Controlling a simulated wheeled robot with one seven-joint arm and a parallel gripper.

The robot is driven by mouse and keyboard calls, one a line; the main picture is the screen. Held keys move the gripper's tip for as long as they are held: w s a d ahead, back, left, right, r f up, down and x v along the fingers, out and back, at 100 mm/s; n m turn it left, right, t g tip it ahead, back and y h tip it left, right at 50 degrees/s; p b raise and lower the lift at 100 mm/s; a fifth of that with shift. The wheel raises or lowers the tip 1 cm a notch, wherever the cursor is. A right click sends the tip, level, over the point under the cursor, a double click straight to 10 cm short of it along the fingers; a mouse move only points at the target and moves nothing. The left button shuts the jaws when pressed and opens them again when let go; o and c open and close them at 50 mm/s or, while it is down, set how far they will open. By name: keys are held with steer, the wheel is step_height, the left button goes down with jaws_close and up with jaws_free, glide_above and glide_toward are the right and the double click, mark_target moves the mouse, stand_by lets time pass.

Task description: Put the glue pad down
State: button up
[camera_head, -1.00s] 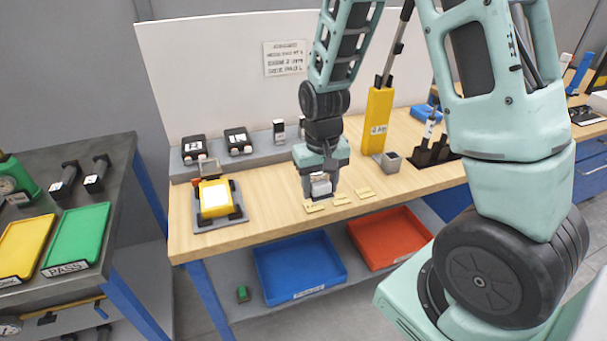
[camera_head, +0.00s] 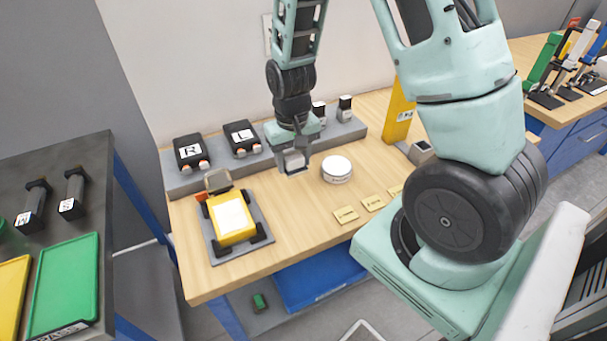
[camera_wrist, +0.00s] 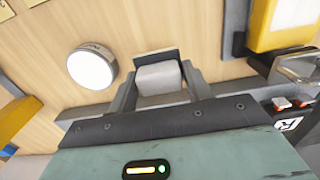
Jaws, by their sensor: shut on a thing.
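My gripper (camera_head: 293,162) points down over the wooden bench. In the wrist view, my gripper (camera_wrist: 162,88) is shut on a pale grey block with a dark edge, which I take to be the glue pad (camera_wrist: 160,77). The block also shows between the fingers in the head view (camera_head: 294,160). I cannot tell whether its underside touches the bench. A white round tub (camera_head: 337,168) with a dark-lettered side stands just right of my gripper; it also shows at left in the wrist view (camera_wrist: 92,69).
A yellow train car (camera_head: 231,217) sits on a grey plate, left of my gripper. Black blocks marked R (camera_head: 190,152) and L (camera_head: 241,137) stand on a grey ledge behind. Small tan plates (camera_head: 373,203) lie at the front right. Bare wood (camera_head: 300,215) lies in front.

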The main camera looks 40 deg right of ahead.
mark_target(293, 156)
steer(key=shift+f+p, duration=0.3)
steer(key=shift+f, duration=2.85)
steer(key=shift+f, duration=0.1)
steer(key=o, duration=0.9)
steer(key=shift+o, duration=0.2)
step_height(293, 156, up, 12)
steer(key=shift+f+b, duration=0.1)
steer(key=shift+b, duration=0.65)
steer(key=s+a+r+n, duration=0.3)
steer(key=s+a, duration=0.1)
steer(key=a, duration=0.4)
steer(key=s+a+r+n, duration=0.3)
steer(key=a, duration=0.4)
steer(key=s+a+r+n, duration=0.3)
steer(key=s+a+n, duration=0.2)
steer(key=s, duration=0.6)
steer(key=shift+s+a+y, duration=0.25)
steer(key=shift+a+y, duration=0.05)
steer(key=shift+a, duration=0.6)
